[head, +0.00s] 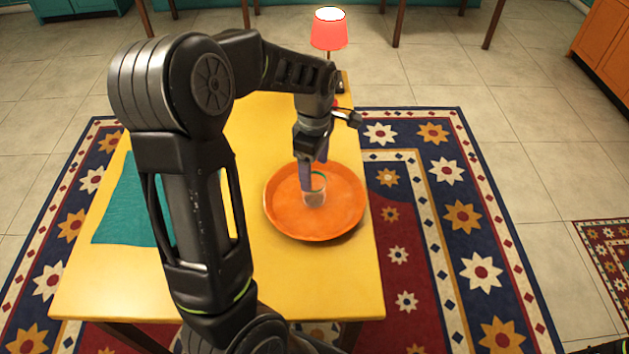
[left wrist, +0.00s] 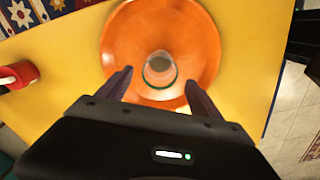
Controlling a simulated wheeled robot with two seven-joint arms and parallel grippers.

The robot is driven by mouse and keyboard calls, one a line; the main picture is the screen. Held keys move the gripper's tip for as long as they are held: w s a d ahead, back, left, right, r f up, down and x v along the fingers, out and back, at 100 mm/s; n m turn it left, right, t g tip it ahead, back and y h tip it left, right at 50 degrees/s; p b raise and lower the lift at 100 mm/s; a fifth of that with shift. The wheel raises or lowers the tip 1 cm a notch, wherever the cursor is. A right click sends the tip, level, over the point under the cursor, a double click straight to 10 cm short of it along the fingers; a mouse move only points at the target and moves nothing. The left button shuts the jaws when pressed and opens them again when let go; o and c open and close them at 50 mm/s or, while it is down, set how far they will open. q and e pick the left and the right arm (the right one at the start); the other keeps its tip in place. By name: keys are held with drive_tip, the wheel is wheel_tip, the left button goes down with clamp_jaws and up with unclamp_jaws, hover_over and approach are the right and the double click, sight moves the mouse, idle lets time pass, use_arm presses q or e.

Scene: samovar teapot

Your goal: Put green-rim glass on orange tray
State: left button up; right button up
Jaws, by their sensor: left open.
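The green-rim glass (head: 316,196) stands upright on the orange tray (head: 285,222), near its middle. It is clear, with a green band at its rim, and it also shows in the left wrist view (left wrist: 160,70). My left gripper (head: 314,176) is open over the tray. In the left wrist view its two fingers (left wrist: 159,78) are apart, one to each side of the glass, with visible gaps to it. My arm hides part of the table in the head view. My right gripper is not in view.
The tray sits on a yellow table (head: 262,290), toward its right edge. A teal cloth (head: 122,212) lies at the left. A red-shaded lamp (head: 329,32) stands at the far end. A red object (left wrist: 20,74) shows at the left of the wrist view. The table's near right corner is clear.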

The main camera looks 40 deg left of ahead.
use_arm(q)
wheel_tip(320, 180, up, 4)
drive_tip(key=shift+f, duration=0.1)
idle(0.7)
